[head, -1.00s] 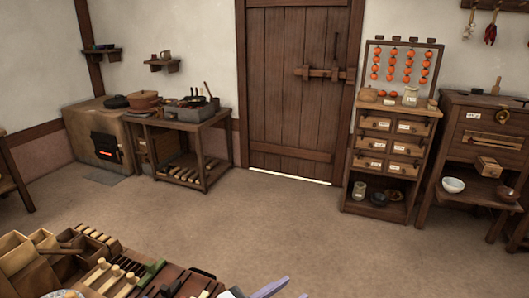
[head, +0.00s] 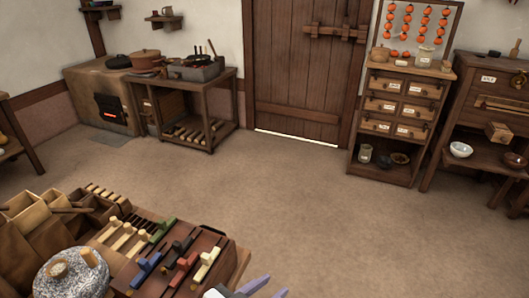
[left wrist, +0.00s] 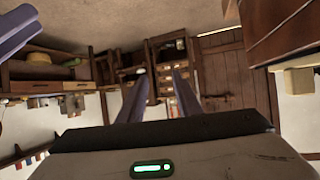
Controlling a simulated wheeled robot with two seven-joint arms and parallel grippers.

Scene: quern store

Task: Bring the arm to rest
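My left gripper (head: 268,286) shows at the bottom edge of the head view, beside the right end of the near table. Its two purple-grey fingers stand apart in the left wrist view (left wrist: 156,82), with nothing between them. The rest of that arm is out of the head view. Purple-grey bars at the upper left of the left wrist view look like part of my other gripper (left wrist: 18,32). They are cut off by the picture edge, so its opening does not show.
The near table (head: 238,262) carries a stone quern (head: 72,278), wooden boxes and a dark rack (head: 150,290) with coloured handles. A stove, a pan stand, a door (head: 300,70) and a drawer cabinet (head: 398,108) stand at the back. The middle floor is clear.

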